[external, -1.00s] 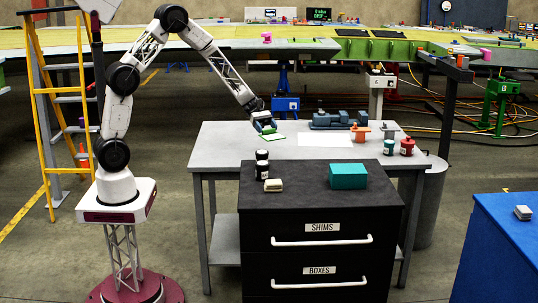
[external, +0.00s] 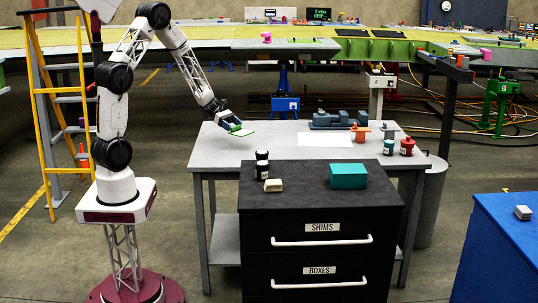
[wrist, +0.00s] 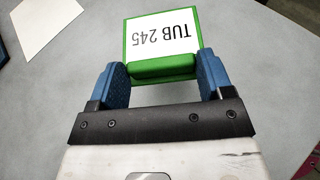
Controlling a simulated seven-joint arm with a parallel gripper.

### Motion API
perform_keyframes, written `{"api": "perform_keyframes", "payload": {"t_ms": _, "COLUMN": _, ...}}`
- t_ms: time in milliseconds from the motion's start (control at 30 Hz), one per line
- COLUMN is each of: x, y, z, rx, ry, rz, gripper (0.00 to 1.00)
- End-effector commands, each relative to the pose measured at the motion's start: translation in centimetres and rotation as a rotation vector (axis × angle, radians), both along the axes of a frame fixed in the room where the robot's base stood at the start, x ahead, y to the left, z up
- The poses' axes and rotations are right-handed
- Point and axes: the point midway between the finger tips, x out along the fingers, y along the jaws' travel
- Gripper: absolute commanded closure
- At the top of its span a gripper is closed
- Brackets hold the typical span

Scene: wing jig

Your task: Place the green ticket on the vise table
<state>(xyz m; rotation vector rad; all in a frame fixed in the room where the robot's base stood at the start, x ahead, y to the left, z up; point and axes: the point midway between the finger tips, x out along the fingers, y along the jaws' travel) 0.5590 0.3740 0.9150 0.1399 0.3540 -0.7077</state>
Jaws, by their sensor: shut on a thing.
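The green ticket (wrist: 161,36) is a flat card with a green border, a white face reading "TUB 245" and a thick green grip bar. My gripper (wrist: 164,72) is shut on that bar, one blue finger on each side. In the external view my gripper (external: 229,124) and the ticket (external: 244,132) are over the left part of the grey vise table (external: 223,152). The ticket appears to be above the tabletop, but its exact height is hard to tell. The blue-grey vise (external: 338,120) stands at the table's back right.
A white sheet (external: 325,140) lies mid-table. Orange parts (external: 360,133), a teal jar (external: 388,147) and a red jar (external: 407,147) stand to the right. A black cabinet (external: 310,200) stands in front, carrying dark jars and a teal box (external: 348,176). The table's left part is clear.

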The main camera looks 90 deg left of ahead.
Motion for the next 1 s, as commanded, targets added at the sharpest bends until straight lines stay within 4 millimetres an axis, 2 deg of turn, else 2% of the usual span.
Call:
{"api": "perform_keyframes", "payload": {"t_ms": 200, "x": -4.4, "y": 2.4, "z": -0.8, "rx": 0.001, "ry": 0.004, "rz": 0.094, "gripper": 0.5}}
{"api": "perform_keyframes", "payload": {"t_ms": 600, "x": -11.8, "y": 5.3, "z": -2.2, "rx": 0.003, "ry": 0.015, "rz": 0.254, "gripper": 0.5}}
{"api": "perform_keyframes", "payload": {"t_ms": 800, "x": -14.2, "y": 5.9, "z": -2.7, "rx": 0.004, "ry": 0.019, "rz": 0.306, "gripper": 0.5}}
{"api": "perform_keyframes", "payload": {"t_ms": 1000, "x": -15.1, "y": 6.1, "z": -2.8, "rx": 0.006, "ry": 0.021, "rz": 0.324, "gripper": 0.5}}
